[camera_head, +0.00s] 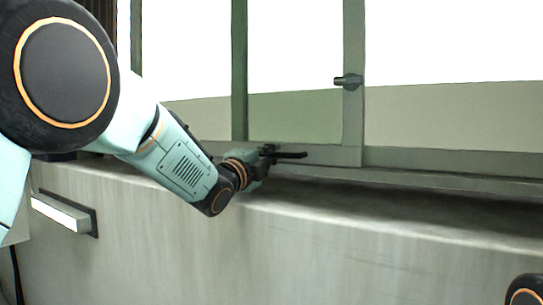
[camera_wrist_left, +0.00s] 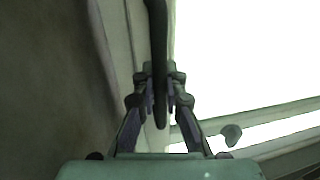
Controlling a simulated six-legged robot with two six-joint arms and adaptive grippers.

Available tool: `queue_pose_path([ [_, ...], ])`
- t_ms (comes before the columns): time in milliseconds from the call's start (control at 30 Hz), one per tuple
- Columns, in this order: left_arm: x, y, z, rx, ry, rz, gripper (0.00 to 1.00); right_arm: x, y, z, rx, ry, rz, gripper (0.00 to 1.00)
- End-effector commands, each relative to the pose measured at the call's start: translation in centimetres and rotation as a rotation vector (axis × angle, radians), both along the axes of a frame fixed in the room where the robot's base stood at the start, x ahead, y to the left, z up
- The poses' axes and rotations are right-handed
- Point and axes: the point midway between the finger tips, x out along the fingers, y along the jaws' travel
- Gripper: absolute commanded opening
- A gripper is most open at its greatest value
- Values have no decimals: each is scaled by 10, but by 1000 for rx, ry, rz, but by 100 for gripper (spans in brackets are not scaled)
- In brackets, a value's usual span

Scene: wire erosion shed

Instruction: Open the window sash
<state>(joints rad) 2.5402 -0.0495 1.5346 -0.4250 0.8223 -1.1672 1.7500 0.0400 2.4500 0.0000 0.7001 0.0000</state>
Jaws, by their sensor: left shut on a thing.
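The window sash (camera_head: 354,120) is a grey-green frame with a pale pane, standing above the sill in the head view. A dark bar handle (camera_head: 292,155) sticks out at its bottom rail. My left gripper (camera_head: 268,152) is at the left end of this handle, low against the frame. In the left wrist view its two fingers (camera_wrist_left: 160,95) are closed on either side of the dark handle (camera_wrist_left: 157,40), which runs upward between them. A short dark knob (camera_head: 348,81) sits on the sash's right upright. My right gripper is out of view.
A worn grey sill and wall (camera_head: 330,240) run below the window. A pale box-like fitting with a dark backplate (camera_head: 62,212) is on the wall at the left. More window frame (camera_head: 450,158) continues to the right, with clear room in front of it.

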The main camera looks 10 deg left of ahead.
Motion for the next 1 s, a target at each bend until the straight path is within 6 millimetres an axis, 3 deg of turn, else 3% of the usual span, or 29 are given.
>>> queue_pose_path([
  [67, 0, 0, -7, 3, 14, 2, 0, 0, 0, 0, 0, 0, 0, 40],
  [100, 0, 0, -7, 2, 14, 3, 14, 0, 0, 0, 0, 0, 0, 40],
  [200, 0, 0, -6, 2, 12, 3, 21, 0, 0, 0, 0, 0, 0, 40],
  [567, -6, 1, -2, -1, 5, 2, 21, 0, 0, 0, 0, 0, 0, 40],
  [1000, -67, 24, -15, -3, 6, 2, 21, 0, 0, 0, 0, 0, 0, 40],
])
